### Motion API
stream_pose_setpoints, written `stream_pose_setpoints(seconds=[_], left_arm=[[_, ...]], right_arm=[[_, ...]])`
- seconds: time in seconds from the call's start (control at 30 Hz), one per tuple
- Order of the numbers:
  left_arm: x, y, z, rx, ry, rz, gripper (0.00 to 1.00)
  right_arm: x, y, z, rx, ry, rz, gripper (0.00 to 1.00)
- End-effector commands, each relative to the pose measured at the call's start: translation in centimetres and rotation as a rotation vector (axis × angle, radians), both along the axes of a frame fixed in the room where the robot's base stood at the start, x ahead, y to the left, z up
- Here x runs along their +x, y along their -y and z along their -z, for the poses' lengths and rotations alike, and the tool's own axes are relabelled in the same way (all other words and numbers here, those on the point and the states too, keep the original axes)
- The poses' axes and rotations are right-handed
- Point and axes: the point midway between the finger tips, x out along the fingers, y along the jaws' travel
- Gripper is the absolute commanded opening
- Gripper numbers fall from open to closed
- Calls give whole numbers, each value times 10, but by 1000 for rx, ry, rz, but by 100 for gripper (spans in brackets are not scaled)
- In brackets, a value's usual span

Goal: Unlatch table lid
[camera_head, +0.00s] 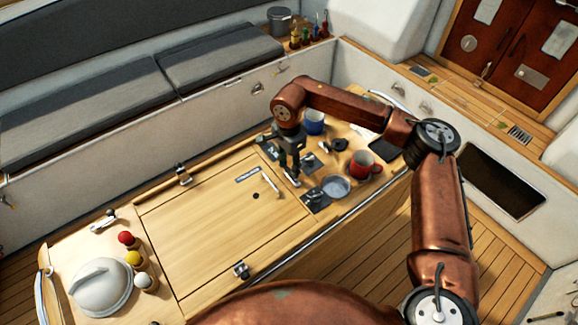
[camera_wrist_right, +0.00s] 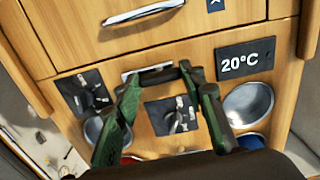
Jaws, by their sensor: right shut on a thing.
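The wooden table lid (camera_head: 215,215) lies flat and closed, with a silver handle (camera_head: 270,182) near its right edge. The lid also shows in the wrist view (camera_wrist_right: 80,45). My right gripper (camera_head: 291,174) points down at that edge. In the wrist view my right gripper (camera_wrist_right: 160,76) has its green fingers shut on a small latch (camera_wrist_right: 148,70) at the seam, with a pale plate. The fingertips partly hide the latch. Other metal fittings sit at the lid's far edge (camera_head: 183,175) and near edge (camera_head: 240,270). My left gripper is out of view.
Right of the lid are a red mug (camera_head: 362,165), a blue mug (camera_head: 314,122), a metal bowl (camera_head: 335,187) and dark plates with metal fittings (camera_wrist_right: 172,115). Colored knobs (camera_head: 125,238) and a white dome (camera_head: 100,287) stand at the left end. Grey benches (camera_head: 90,95) line the back.

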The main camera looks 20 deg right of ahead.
Motion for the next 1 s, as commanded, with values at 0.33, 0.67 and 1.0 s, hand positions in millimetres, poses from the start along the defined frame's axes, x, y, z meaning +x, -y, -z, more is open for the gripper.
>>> stream_pose_setpoints(seconds=[0.33,0.67,1.0], left_arm=[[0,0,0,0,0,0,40],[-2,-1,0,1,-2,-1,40],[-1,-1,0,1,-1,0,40]], right_arm=[[1,0,-1,1,3,-1,50],[0,0,-1,-1,1,0,55],[1,0,-45,1,5,0,55]])
